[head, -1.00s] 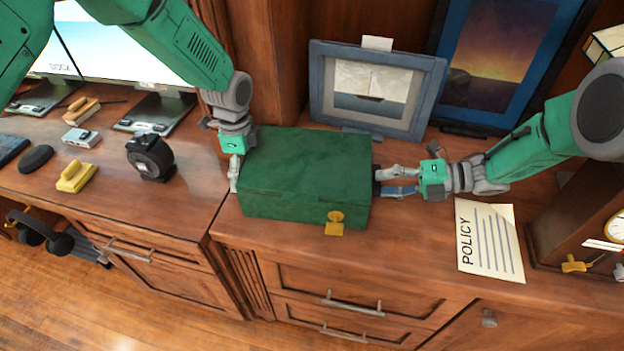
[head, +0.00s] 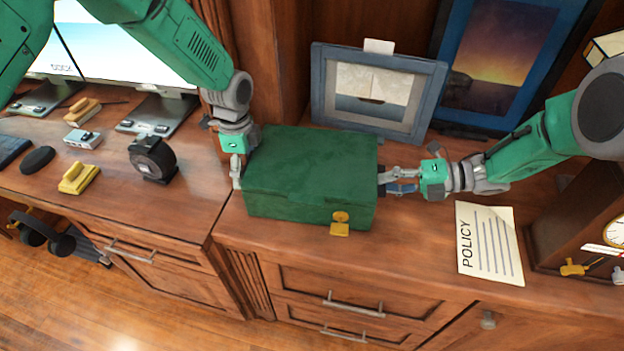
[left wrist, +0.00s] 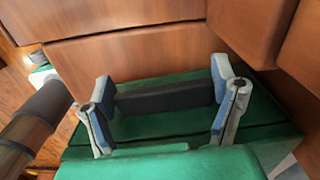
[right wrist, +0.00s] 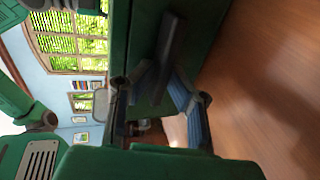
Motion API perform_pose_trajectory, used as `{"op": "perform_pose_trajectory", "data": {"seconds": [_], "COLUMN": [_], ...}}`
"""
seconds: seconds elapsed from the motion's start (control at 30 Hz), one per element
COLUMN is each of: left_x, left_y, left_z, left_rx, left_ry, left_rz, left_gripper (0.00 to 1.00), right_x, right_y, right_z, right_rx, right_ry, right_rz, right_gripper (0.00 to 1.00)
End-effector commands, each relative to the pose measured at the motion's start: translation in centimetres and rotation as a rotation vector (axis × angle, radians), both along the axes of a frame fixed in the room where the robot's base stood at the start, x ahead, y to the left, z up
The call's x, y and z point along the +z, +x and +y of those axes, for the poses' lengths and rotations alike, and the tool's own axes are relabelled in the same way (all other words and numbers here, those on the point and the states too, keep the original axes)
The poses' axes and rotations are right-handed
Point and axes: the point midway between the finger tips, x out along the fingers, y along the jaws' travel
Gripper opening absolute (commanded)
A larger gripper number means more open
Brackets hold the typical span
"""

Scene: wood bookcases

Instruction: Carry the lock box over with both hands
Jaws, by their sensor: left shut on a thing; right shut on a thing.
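The green lock box (head: 310,170) with a yellow latch (head: 340,222) sits upright on the wooden cabinet top, and I see no clear gap under it. My left gripper (head: 237,170) is at its left end, shut on a dark bar handle (left wrist: 165,97), with a finger by each end of the bar in the left wrist view. My right gripper (head: 388,181) is at its right end, shut on the dark handle there (right wrist: 166,55). The right fingertips are partly hidden in the head view.
A framed boat picture (head: 330,118) stands behind the box. A policy sheet (head: 489,242) lies to the right, before a clock case (head: 570,225). Some cabinet top between box and sheet is bare.

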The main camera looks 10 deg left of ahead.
Motion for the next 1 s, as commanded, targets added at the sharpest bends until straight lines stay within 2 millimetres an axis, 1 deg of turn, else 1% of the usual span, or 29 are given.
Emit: {"op": "perform_pose_trajectory", "data": {"seconds": [0.03,0.3,0.4,0.53,1.0], "left_x": [1.0,3.3,3.9,4.2,4.1], "left_y": [0.2,0.2,0.2,0.2,0.2], "left_z": [0.1,0.2,0.2,0.2,0.3], "left_rx": [0.003,0.005,0.006,0.006,0.008], "left_ry": [0.000,0.000,0.001,0.001,0.002], "left_rz": [-0.004,-0.004,-0.003,-0.003,-0.003], "left_gripper": [0.28,0.28,0.28,0.28,0.28], "right_x": [0.8,3.2,3.8,4.1,4.0], "right_y": [0.0,0.1,0.1,0.1,0.1], "right_z": [-0.1,-0.1,-0.1,-0.1,-0.1], "right_rx": [0.001,0.001,0.001,0.001,0.001], "right_ry": [-0.002,-0.001,-0.001,-0.001,0.000], "right_rz": [-0.004,-0.004,-0.004,-0.004,-0.004], "right_gripper": [0.00,0.00,0.00,0.00,0.00]}}
